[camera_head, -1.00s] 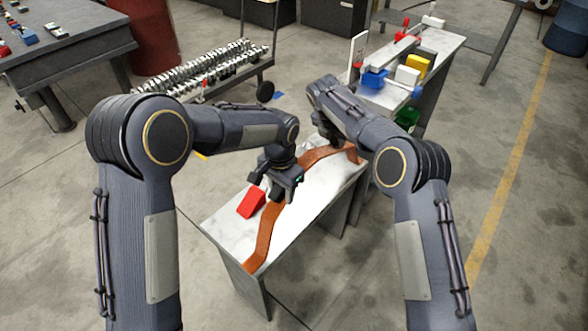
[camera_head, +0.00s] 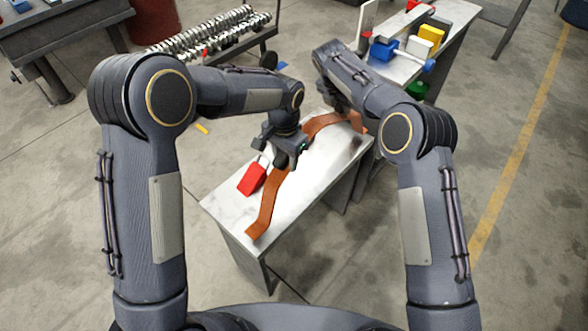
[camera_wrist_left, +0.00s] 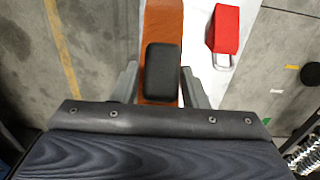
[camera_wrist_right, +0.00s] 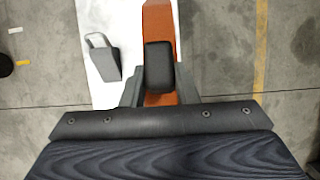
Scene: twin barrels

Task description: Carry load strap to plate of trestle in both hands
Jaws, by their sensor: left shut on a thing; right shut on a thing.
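The load strap (camera_head: 266,208) is a long orange-brown band above the pale-topped trestle (camera_head: 322,172), with bent-down ends and an arched far part. My left gripper (camera_head: 285,158) is shut on its middle stretch; the strap runs between the fingers in the left wrist view (camera_wrist_left: 162,22). My right gripper (camera_head: 340,106) is shut on its farther part, partly hidden by my arm; the strap also shows in the right wrist view (camera_wrist_right: 158,18). I cannot tell how far the strap is above the top.
A red padlock-shaped block (camera_head: 252,179) lies on the pale top beside the strap. A grey one (camera_wrist_right: 103,58) shows in the right wrist view. Behind stands a bench (camera_head: 403,72) with blue, white and yellow blocks. A rack of metal parts (camera_head: 210,38) is at the back left.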

